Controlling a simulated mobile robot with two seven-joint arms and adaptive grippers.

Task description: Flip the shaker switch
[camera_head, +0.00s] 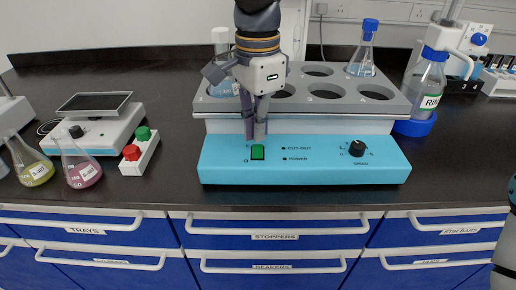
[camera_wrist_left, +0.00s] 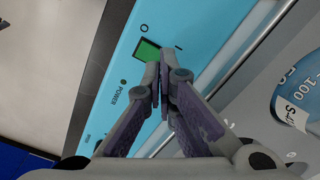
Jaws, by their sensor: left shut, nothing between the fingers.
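The device with the light-blue front panel (camera_head: 304,174) stands in the middle of the bench, with a grey holed rack on top. Its green rocker switch (camera_head: 257,152) sits at the panel's left, marked I and O; the switch also shows in the left wrist view (camera_wrist_left: 146,50). My left gripper (camera_head: 255,136) points down in front of the panel, shut and empty, its fingertips just above the switch. In the left wrist view the closed fingertips (camera_wrist_left: 160,75) are right beside the switch and partly overlap it; I cannot tell whether they touch. My right gripper is not in view.
A black knob (camera_head: 357,148) is on the panel's right. Flasks stand in the rack (camera_head: 304,120). A blue-based bottle (camera_head: 427,85) stands at right.

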